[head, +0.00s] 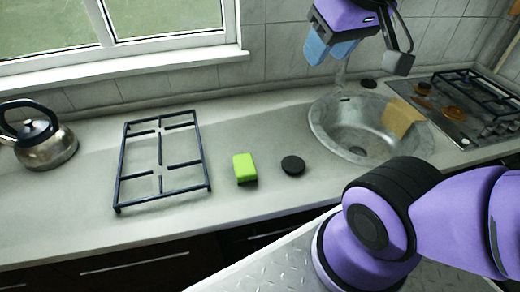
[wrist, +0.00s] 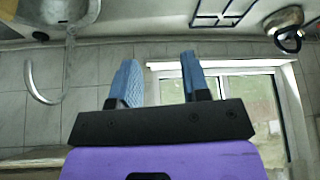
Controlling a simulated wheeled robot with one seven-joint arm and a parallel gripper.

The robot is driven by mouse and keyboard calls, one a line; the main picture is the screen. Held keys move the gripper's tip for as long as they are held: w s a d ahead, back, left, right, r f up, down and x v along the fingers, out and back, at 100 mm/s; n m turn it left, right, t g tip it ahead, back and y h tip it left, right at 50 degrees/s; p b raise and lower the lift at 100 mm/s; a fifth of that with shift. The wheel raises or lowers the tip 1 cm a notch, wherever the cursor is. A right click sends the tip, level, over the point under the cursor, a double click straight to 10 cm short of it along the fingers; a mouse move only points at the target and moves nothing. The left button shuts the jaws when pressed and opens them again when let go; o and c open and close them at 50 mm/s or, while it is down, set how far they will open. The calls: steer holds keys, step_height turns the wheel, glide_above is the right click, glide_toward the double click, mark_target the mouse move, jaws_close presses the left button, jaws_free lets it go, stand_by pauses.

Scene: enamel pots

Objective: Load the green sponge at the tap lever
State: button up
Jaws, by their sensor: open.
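The green sponge (head: 244,167) lies on the counter between the black grate and a black disc. My gripper (head: 328,48) is high at the back near the wall, left of and above the sink, well away from the sponge. Its two blue fingers are apart with nothing between them, as the wrist view (wrist: 160,82) also shows. The tap's pale curved spout (wrist: 40,85) shows at the left of the wrist view. In the head view a grey part of the tap (head: 340,76) shows just below my gripper. I cannot make out the lever.
The round sink (head: 330,125) holds a tan piece (head: 400,118). The black grate (head: 125,165) lies left of the sponge, and the kettle (head: 48,148) stands far left. A black disc (head: 293,165) lies right of the sponge. The hob (head: 455,125) is far right. The front counter is clear.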

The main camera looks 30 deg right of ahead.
steer(key=shift+c, duration=0.6)
steer(key=w+d+f+m+t+h, duration=0.1)
steer(key=w+d, duration=0.3)
steer(key=w, duration=0.4)
steer(key=w+d+f+m+t+h, duration=0.15)
steer(key=w+d, duration=0.25)
steer(key=w, duration=0.4)
steer(key=w+d+f+t+h, duration=0.1)
steer(key=w+d+f, duration=0.2)
steer(key=w+d, duration=0.35)
steer(key=w+d+f+t+h, duration=0.1)
steer(key=w+d+f+t, duration=0.15)
steer(key=w+d, duration=0.4)
steer(key=m+t+h, duration=0.3)
steer(key=t, duration=0.2)
glide_toward(343, 70)
steer(key=x, duration=1)
steer(key=shift+w+d+f, duration=0.1)
steer(key=shift+w+d, duration=0.1)
steer(key=shift+d, duration=0.05)
